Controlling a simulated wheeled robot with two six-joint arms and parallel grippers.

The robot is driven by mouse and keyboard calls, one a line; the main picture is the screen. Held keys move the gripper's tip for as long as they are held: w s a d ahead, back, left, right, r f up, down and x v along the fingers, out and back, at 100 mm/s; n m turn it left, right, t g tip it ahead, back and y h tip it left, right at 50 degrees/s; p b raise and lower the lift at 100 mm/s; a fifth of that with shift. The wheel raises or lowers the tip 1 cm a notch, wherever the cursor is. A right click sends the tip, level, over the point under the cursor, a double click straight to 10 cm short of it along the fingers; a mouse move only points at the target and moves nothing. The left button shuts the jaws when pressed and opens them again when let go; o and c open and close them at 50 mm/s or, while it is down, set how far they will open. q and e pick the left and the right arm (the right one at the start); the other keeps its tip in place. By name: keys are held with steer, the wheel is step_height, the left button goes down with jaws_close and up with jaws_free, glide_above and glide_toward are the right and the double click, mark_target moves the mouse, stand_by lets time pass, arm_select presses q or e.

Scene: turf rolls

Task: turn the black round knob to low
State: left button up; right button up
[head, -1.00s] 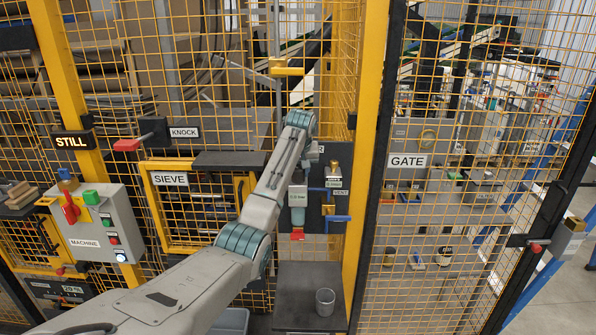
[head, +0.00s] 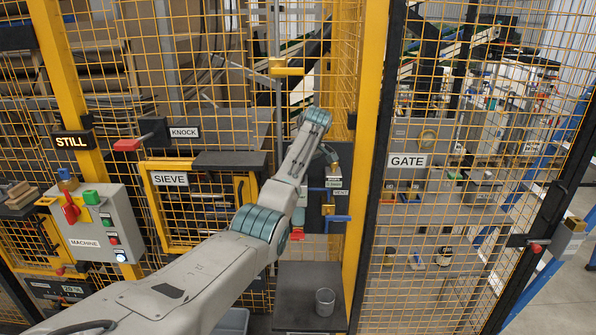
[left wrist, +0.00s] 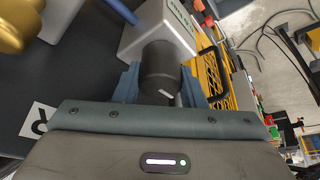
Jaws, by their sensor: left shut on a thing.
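The black round knob (left wrist: 160,70) sits on a light grey box (left wrist: 150,30) in the left wrist view. A short white mark shows on the knob's near edge. My left gripper (left wrist: 159,86) has its two blue fingers on either side of the knob and is shut on it. I cannot read the knob's setting, and the label on the box is too blurred to read. In the head view my left arm comes in from the left and hides the knob. My right gripper is not in view.
A dark panel with blue-handled valves (head: 338,218) stands beside my arm. A brass-coloured part (left wrist: 22,22) lies close to the gripper in the left wrist view. Yellow mesh fencing surrounds the place. A grey cup (head: 325,302) stands on a dark stand below.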

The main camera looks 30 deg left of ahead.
arm_select(q)
steer(key=shift+r, duration=0.1)
stand_by(0.4)
steer(key=o, duration=1)
steer(key=shift+d+r+b, duration=0.15)
steer(key=shift+b, duration=0.15)
steer(key=w+b+v, duration=0.1)
steer(key=b+v, duration=0.3)
steer(key=v, duration=0.6)
steer(key=shift+s+r+b, duration=0.15)
steer(key=shift+s+b, duration=0.2)
steer(key=shift+s, duration=0.15)
steer(key=shift+d, duration=0.1)
